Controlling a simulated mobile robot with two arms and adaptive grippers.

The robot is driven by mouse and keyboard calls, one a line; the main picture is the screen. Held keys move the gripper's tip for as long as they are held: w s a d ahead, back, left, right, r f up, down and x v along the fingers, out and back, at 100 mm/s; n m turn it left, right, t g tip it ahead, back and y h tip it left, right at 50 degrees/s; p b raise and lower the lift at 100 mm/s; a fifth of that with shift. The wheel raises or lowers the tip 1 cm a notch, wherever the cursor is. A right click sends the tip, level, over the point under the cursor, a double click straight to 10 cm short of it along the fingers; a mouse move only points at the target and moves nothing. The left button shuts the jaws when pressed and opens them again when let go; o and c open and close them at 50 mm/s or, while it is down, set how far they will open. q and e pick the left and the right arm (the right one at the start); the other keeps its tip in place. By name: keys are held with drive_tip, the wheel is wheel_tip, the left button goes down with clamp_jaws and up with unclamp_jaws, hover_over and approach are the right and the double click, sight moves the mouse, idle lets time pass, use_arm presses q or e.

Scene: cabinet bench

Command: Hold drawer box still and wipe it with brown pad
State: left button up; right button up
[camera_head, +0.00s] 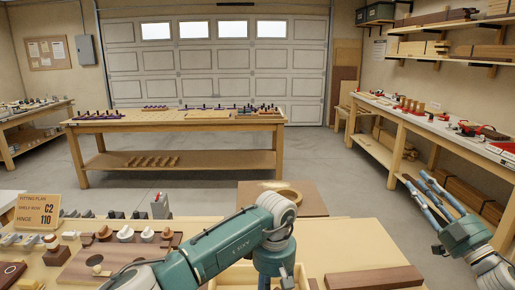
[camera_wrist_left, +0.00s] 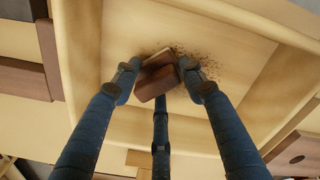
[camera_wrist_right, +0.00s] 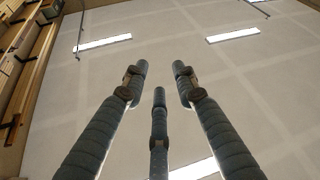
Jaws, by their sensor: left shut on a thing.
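The brown pad (camera_wrist_left: 154,85) is a small brown block in the left wrist view. My left gripper (camera_wrist_left: 158,72) is shut on it, with the fingers on either side. The pad is inside the pale wooden drawer box (camera_wrist_left: 235,58), over or on its floor, beside a patch of dark specks (camera_wrist_left: 205,76). Whether it touches the floor is unclear. In the head view my left arm hides most of the box (camera_head: 236,284) at the bottom. My right gripper (camera_head: 414,176) is raised at the right, well away from the box, open and empty; its wrist view (camera_wrist_right: 160,72) faces the ceiling.
The near bench (camera_head: 335,240) carries a tray of knobs (camera_head: 112,262) and hinge pieces at the left. A sign (camera_head: 38,210) stands there. A dark wooden bar (camera_head: 374,278) lies right of the box.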

drive_tip(key=s+a+r+n+g+y, duration=0.4)
drive_tip(key=a+r+n+g, duration=0.15)
drive_tip(key=a, duration=0.35)
drive_tip(key=s+a+r+n+g+y, duration=0.45)
drive_tip(key=a+n, duration=0.25)
drive_tip(key=a, duration=0.2)
drive_tip(key=s+a+r+n+g+y, duration=0.35)
drive_tip(key=a+r+n+y, duration=0.2)
drive_tip(key=a, duration=0.35)
drive_tip(key=s+a+f+n+g+h, duration=0.6)
drive_tip(key=s+a+n+g, duration=0.1)
drive_tip(key=s+a, duration=0.35)
drive_tip(key=n+t+h, duration=0.3)
drive_tip(key=t+h, duration=0.1)
drive_tip(key=h, duration=1.1)
approach(308, 285)
drive_tip(key=shift+g+y, duration=0.25)
drive_tip(key=shift+y, duration=0.05)
drive_tip(key=x, duration=0.8)
drive_tip(key=shift+w+d, duration=0.2)
drive_tip(key=shift+w, duration=0.05)
